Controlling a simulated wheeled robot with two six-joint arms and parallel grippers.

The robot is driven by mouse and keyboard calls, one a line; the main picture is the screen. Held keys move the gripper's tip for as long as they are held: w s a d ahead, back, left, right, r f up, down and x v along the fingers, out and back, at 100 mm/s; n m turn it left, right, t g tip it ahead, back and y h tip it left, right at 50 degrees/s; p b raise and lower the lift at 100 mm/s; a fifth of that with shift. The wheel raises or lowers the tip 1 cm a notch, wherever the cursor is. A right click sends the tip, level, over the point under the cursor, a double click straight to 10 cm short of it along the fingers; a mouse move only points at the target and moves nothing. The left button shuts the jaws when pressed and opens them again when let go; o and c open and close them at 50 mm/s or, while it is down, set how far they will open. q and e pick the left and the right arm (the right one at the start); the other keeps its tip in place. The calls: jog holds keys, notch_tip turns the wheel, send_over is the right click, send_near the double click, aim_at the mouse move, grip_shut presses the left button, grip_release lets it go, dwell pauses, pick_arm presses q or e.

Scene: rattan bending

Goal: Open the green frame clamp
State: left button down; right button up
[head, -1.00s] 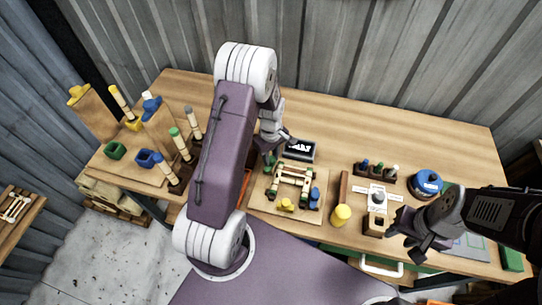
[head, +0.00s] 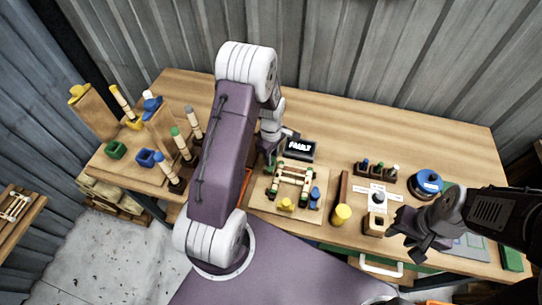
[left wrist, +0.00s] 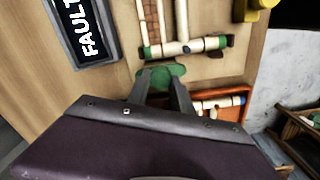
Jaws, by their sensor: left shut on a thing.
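The green frame clamp (left wrist: 162,74) is a rounded green piece at the edge of the rattan frame in the left wrist view. My left gripper (left wrist: 160,86) is shut on it, with one finger on each side. In the head view the clamp (head: 271,165) is partly hidden below my left gripper (head: 274,154). The small rattan frame (head: 290,180) lies on a wooden board, with yellow and blue clamps at its near side. My right gripper (head: 416,240) is open and empty over the right part of the bench.
A black display reading FAULT (head: 299,149) stands just behind the frame. A yellow cylinder (head: 341,214), a wooden block (head: 376,224) and a blue round container (head: 427,182) stand to the right. An orange tray (left wrist: 232,106) is beside the board. The back of the bench is clear.

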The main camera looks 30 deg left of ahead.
pick_arm(q)
jog(key=shift+w+r, duration=0.15)
jog(key=shift+w, duration=0.05)
jog(key=c, duration=1.2)
grip_release()
jog(key=shift+o, duration=0.4)
jog(key=shift+s, duration=0.15)
notch_tip(320, 180, up, 9)
jog(key=b, duration=0.1)
